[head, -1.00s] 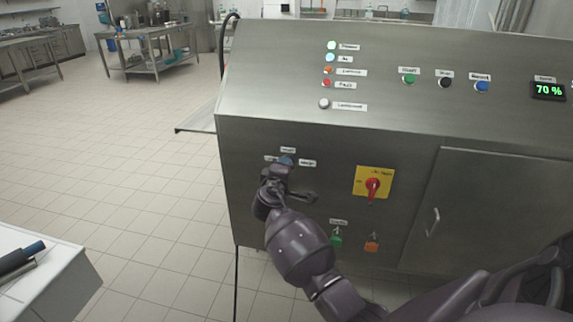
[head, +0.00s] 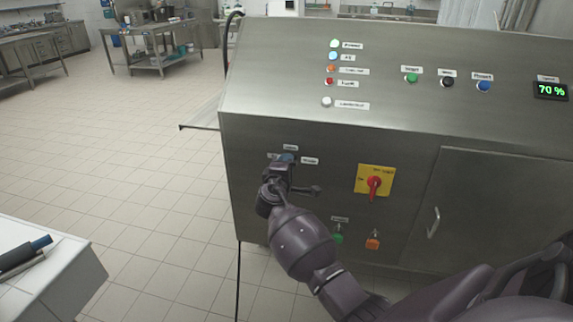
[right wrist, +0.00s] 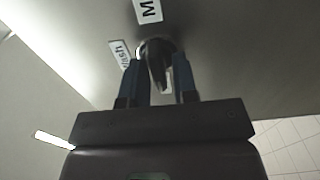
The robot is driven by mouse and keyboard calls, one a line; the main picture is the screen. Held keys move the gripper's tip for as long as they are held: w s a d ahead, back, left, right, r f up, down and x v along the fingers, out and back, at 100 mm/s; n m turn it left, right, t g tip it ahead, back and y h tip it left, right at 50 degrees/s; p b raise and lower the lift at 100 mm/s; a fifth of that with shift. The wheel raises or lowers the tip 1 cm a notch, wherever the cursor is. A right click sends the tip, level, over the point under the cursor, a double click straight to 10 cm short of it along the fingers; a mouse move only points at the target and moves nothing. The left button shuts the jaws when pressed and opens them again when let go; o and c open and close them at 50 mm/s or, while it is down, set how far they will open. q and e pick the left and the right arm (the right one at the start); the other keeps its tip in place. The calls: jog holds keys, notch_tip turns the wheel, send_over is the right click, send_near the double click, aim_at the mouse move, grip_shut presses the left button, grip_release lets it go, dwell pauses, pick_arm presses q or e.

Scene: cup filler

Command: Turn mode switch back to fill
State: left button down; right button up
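The mode switch is a dark knob (right wrist: 157,62) on the front of the steel machine, between my right fingers in the right wrist view. A label starting with M (right wrist: 148,10) is above it and a "flush" label (right wrist: 121,54) is at its left. My right gripper (right wrist: 158,82) is open around the knob, one blue finger on each side, with a narrow gap visible. In the head view the right gripper (head: 284,170) covers most of the switch, so its setting cannot be read.
A yellow plate with a red rotary handle (head: 374,183) is right of the switch. Green (head: 338,238) and orange (head: 372,243) controls sit below. Indicator lights, buttons and a "70 %" display (head: 551,90) are on the sloped panel. A white surface (head: 70,265) is at lower left.

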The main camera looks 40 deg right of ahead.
jog(key=shift+o, duration=0.8)
jog(key=v, duration=1)
jog(key=shift+s+a+p, duration=0.25)
jog(key=shift+s+p, duration=0.05)
jog(key=shift+p, duration=0.15)
